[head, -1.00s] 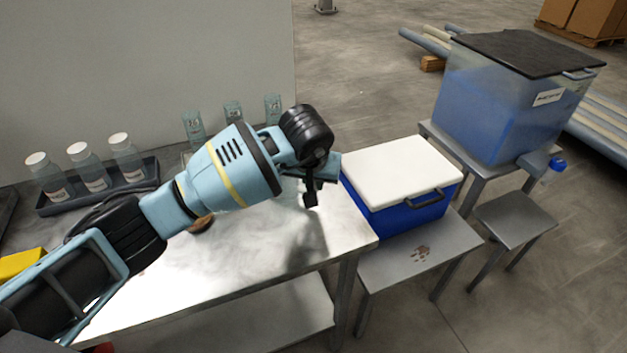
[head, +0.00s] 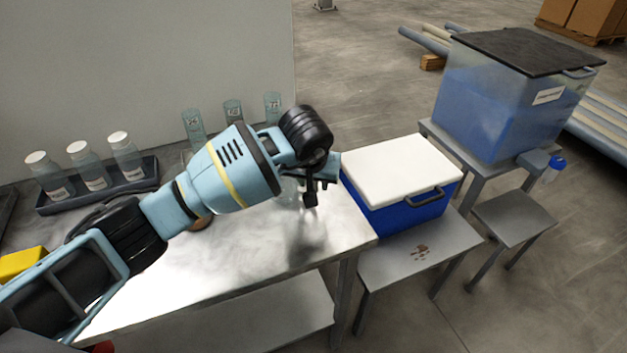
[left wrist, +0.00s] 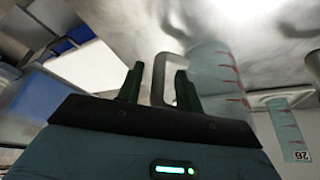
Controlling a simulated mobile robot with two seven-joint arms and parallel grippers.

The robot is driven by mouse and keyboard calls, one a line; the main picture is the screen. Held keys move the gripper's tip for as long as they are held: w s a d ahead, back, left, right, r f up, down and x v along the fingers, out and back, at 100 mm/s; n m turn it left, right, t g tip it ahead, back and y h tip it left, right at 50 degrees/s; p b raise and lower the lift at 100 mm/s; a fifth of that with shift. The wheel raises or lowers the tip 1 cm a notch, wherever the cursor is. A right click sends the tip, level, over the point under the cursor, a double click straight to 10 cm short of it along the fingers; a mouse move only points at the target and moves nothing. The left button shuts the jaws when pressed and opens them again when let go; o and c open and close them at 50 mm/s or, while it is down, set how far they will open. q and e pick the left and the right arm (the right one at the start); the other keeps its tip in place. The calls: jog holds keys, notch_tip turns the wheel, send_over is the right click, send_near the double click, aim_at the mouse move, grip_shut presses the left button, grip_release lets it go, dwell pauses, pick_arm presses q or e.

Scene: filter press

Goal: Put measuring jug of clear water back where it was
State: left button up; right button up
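A clear measuring jug with red marks (left wrist: 222,85) shows in the left wrist view, which looks upside down. Its base seems to rest on the steel table, and it looks upright. Its grey loop handle (left wrist: 158,78) lies between the two dark fingers of my left gripper (left wrist: 159,86), with visible gaps beside it, so the gripper looks open around the handle. In the head view my left gripper (head: 311,190) is over the right end of the table (head: 265,250), and my wrist hides most of the jug. My right gripper is not in view.
Several labelled glass cylinders (head: 233,112) stand at the table's back. A dark tray (head: 150,180) holds three white-capped jars (head: 127,158) at left. A blue cooler with a white lid (head: 405,172) sits on a stool (head: 395,275) at right. A blue tank (head: 500,110) stands beyond.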

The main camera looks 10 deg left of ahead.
pick_arm(q)
jog(key=v, duration=1.2)
jog(key=shift+p, duration=0.3)
